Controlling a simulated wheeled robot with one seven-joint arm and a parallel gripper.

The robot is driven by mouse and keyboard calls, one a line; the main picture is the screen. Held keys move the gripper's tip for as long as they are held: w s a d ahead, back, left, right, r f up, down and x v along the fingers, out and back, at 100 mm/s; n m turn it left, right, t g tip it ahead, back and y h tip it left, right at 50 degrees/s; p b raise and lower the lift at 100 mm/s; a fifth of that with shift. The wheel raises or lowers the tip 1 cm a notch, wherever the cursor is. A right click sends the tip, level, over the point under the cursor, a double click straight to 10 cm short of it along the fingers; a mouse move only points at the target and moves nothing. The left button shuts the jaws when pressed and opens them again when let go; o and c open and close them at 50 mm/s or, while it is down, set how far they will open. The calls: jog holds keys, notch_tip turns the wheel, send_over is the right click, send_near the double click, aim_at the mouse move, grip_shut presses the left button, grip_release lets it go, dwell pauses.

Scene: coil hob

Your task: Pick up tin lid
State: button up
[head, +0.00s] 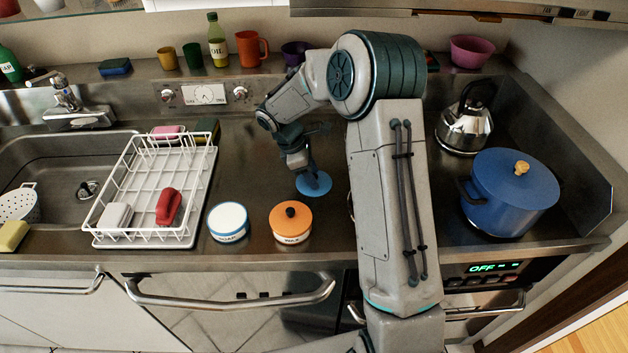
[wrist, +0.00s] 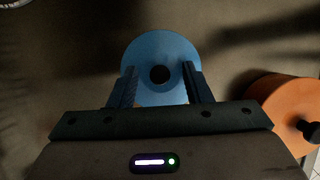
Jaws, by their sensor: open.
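The tin lid is a flat blue disc (head: 322,190) with a dark round knob, lying on the steel counter behind the orange tin. In the wrist view the lid (wrist: 152,42) is at the top centre, and its knob (wrist: 160,75) sits between my fingers. My gripper (head: 312,178) is pointing down over the lid, hiding part of it in the head view. In the wrist view the gripper (wrist: 159,66) is open, with one finger on each side of the knob and a gap to it. Whether the fingertips touch the lid is unclear.
An orange tin (head: 291,224) with a black knob and a white-topped blue tin (head: 229,222) stand at the counter's front. A white dish rack (head: 110,222) is to the left. A kettle (head: 464,128) and a blue pot (head: 512,190) stand right of my arm.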

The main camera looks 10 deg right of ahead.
grip_shut()
jog(key=shift+r, duration=0.15)
